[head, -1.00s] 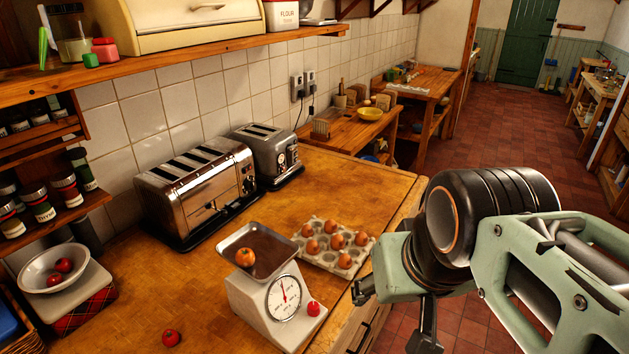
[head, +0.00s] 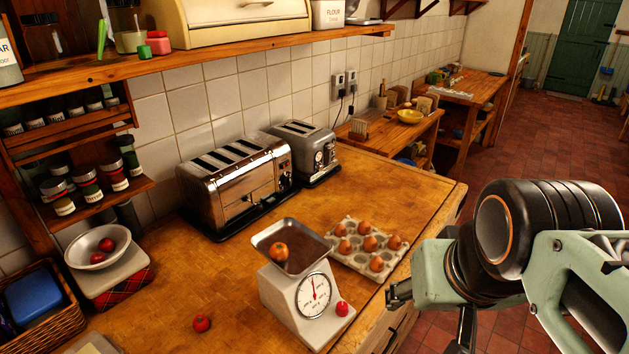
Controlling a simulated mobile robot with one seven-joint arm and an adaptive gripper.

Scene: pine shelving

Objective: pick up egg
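Several brown eggs (head: 370,243) sit in a grey egg tray (head: 357,262) on the wooden counter, to the right of the kitchen scale. Some of the tray's cups are empty. My gripper (head: 432,316) is at the counter's right edge, to the right of the tray and nearer the camera. Its two dark fingers are spread apart with nothing between them. It touches no egg. The lower finger is partly cut off by the bottom of the picture.
Two toasters (head: 235,180) stand behind. A shelf (head: 200,54) overhangs the back.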

